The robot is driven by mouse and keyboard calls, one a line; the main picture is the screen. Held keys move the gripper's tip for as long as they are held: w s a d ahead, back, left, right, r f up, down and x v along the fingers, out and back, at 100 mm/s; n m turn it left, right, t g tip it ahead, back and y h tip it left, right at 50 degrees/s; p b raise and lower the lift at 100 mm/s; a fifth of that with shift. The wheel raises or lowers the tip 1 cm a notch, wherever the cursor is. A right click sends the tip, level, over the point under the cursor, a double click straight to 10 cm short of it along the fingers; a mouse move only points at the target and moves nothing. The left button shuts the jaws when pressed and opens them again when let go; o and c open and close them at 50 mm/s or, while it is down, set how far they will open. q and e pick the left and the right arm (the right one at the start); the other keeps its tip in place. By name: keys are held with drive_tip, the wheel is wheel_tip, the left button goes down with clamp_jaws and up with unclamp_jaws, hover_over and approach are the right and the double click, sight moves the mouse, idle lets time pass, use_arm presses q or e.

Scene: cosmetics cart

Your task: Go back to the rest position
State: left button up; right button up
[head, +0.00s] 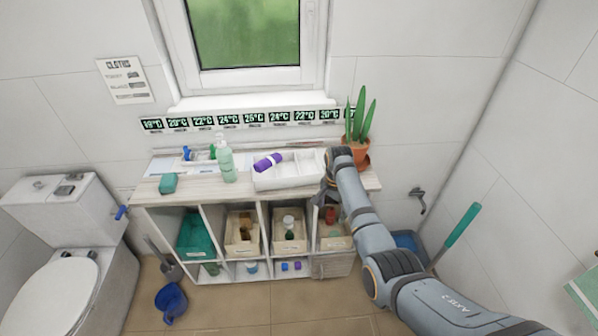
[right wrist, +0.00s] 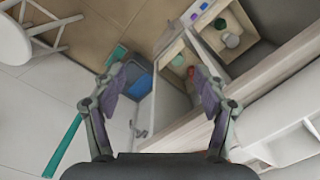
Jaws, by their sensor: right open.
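My right gripper (head: 328,190) is at the right front of the shelf unit's top, near the right end of the white tray (head: 290,183). In the right wrist view, its two fingers (right wrist: 160,85) are spread wide with nothing between them. My right arm comes in from the lower right and hides part of the shelf's right end. My left gripper does not show in either view.
The shelf unit (head: 150,191) holds several bins. A toilet (head: 62,285) is left; a blue bucket (head: 405,241) stands right.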

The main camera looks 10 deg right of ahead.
drive_tip(key=shift+a, duration=0.15)
idle(0.4)
drive_tip(key=s+d+f+n, duration=0.2)
drive_tip(key=s+f, duration=0.6)
drive_tip(key=f, duration=0.5)
drive_tip(key=s+d+f+n, duration=0.25)
drive_tip(key=s+f, duration=0.65)
drive_tip(key=f, duration=0.5)
drive_tip(key=s+d+f+n, duration=0.1)
drive_tip(key=s+f, duration=0.3)
drive_tip(key=s, duration=0.7)
drive_tip(key=s+d+f+n, duration=0.1)
drive_tip(key=s+f+n, duration=0.2)
drive_tip(key=s, duration=0.8)
drive_tip(key=s+d+f+n+t, duration=0.1)
drive_tip(key=s+f+n, duration=0.1)
drive_tip(key=s+f, duration=0.4)
drive_tip(key=s, duration=0.5)
drive_tip(key=shift+s+d+f+n+h, duration=0.25)
drive_tip(key=shift+d+f+n+h, duration=0.05)
drive_tip(key=shift+d+n+h, duration=0.1)
